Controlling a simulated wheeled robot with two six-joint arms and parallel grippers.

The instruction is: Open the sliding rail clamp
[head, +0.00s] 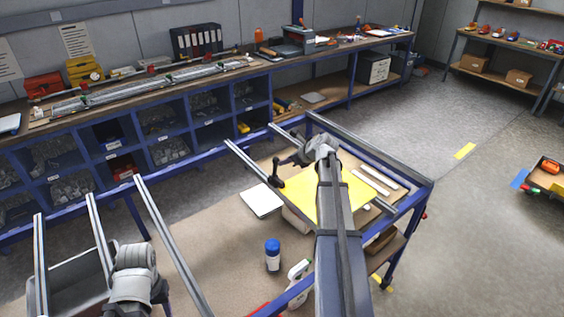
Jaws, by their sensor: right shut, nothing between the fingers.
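A dark clamp with a round knob (277,181) shows at the middle of the head view, at a grey rail (252,163) left of the yellow sheet. Its body is small and partly hidden, so how far it is open cannot be told. My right gripper (288,160) is shut and empty, close beside the clamp's upper part; whether they touch cannot be told. My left gripper (160,291) is low at the left, seen from behind, with its fingers hidden.
A yellow sheet (352,199) lies on the blue-framed table (420,194) under my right arm. A blue-capped bottle (272,256) and a white jug (299,278) stand nearer. More grey rails (165,235) rise at the left. A long workbench (215,72) lines the back wall.

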